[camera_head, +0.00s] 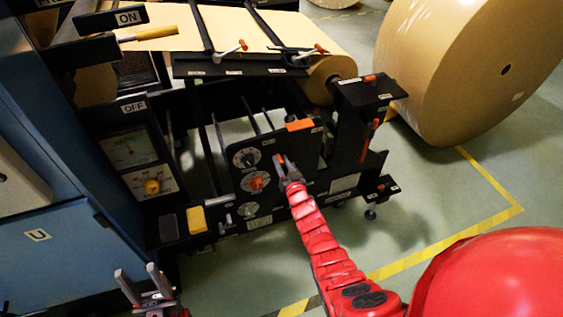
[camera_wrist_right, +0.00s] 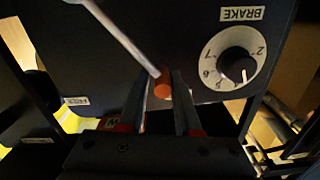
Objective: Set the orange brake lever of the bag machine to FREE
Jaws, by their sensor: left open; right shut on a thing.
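The brake lever (camera_wrist_right: 125,38) is a thin metal rod with an orange tip (camera_wrist_right: 163,87), slanting across the dark panel in the right wrist view. My right gripper (camera_wrist_right: 162,102) is shut on the orange tip, one finger on each side. In the head view my right gripper (camera_head: 283,167) is at the front of the bag machine's black panel (camera_head: 300,150) and hides most of the lever. A white dial (camera_wrist_right: 236,58) labelled BRAKE is beside it. My left gripper (camera_head: 143,287) is open and empty at the lower left. The lever's position labels are too small to read surely.
Several knobs, including an orange one (camera_head: 256,182), are on the panel left of my right gripper. A yellow block (camera_head: 196,219) is further left. A blue cabinet (camera_head: 60,260) stands at left, a large kraft roll (camera_head: 460,70) at right. The floor (camera_head: 440,205) at right is clear.

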